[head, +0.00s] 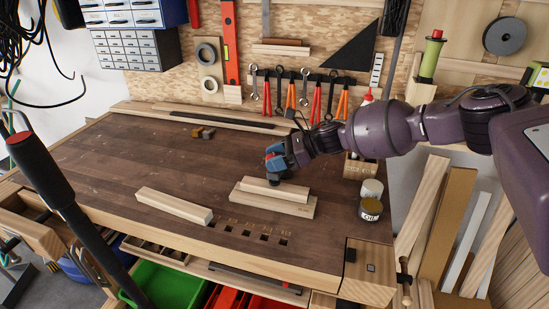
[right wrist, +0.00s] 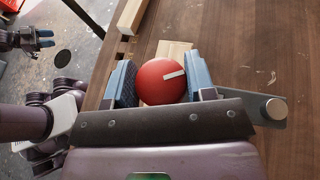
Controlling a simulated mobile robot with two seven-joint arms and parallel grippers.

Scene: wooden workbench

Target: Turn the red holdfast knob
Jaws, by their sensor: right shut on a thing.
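The red holdfast knob (right wrist: 162,80) is a round ball with a white stripe on it. In the right wrist view it sits between the two blue-grey fingers of my right gripper (right wrist: 160,88), which is shut on it. In the head view my right gripper (head: 276,155) is above the wooden pieces, and its blue fingers mostly hide the knob. A dark part of the holdfast (head: 275,180) shows just below the fingers, at the upper wood strip (head: 262,188). My left gripper (right wrist: 40,39) shows small at the upper left of the right wrist view; its jaw opening is unclear.
The upper strip lies on a wider board (head: 300,210) on the dark workbench (head: 110,160). A loose wooden bar (head: 174,205) lies to the left. The bench's left half is mostly clear.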

